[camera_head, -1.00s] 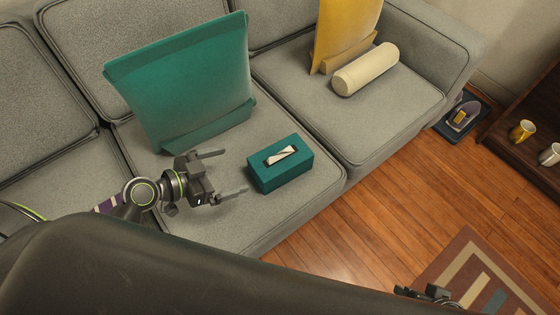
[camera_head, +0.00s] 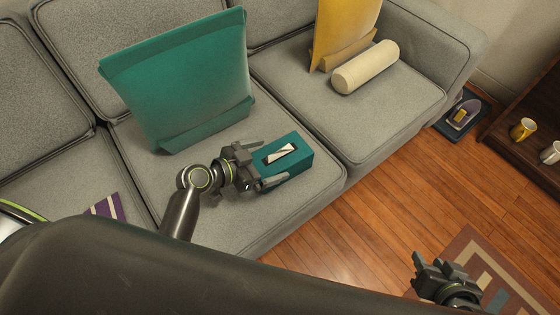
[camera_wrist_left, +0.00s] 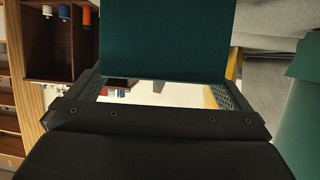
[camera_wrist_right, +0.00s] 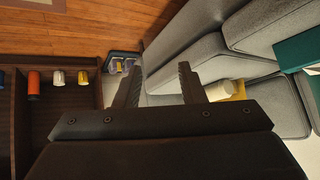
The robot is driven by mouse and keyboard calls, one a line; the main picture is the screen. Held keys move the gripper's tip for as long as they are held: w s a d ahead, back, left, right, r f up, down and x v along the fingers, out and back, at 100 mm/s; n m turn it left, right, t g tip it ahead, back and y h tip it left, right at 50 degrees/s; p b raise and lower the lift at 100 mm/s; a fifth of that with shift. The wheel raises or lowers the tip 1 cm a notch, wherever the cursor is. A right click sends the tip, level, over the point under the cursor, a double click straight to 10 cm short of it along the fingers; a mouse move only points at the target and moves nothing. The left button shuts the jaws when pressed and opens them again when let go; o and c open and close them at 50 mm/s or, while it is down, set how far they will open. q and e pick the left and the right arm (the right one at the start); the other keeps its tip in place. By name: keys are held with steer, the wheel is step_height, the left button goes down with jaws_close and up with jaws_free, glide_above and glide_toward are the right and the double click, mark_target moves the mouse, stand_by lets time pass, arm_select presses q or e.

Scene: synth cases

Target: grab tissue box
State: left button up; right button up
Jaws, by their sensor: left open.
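The teal tissue box (camera_head: 297,167) sits on the middle sofa cushion, with a pale tissue showing in its top slot. My left gripper (camera_head: 268,163) is open at the left end of the box, one finger at its far side and one at its near side. In the left wrist view the box (camera_wrist_left: 165,40) fills the upper middle, beyond and between the open fingers (camera_wrist_left: 162,92); I cannot tell whether they touch it. My right gripper (camera_head: 437,264) is away over the floor at the lower right. Its fingers (camera_wrist_right: 158,82) are apart and nothing is between them.
A large teal cushion (camera_head: 180,80) stands behind the left gripper. A yellow cushion (camera_head: 342,30) and a cream bolster (camera_head: 366,67) are on the right seat. A dark shelf with mugs (camera_head: 523,129) stands at the right. The wooden floor (camera_head: 400,185) before the sofa is mostly clear.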

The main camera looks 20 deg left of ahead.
mark_target(289, 153)
arm_select(q)
steer(key=shift+x, duration=1.15)
arm_select(e)
steer(key=shift+w+d+r+t, duration=0.2)
steer(key=shift+w+r+t, duration=0.2)
steer(key=shift+w+r, duration=0.15)
steer(key=shift+w+d+r+t, duration=0.15)
steer(key=shift+w+r+t, duration=0.25)
steer(key=shift+w, duration=0.2)
arm_select(q)
steer(key=c, duration=0.9)
steer(key=shift+c, duration=0.2)
steer(key=shift+r, duration=0.1)
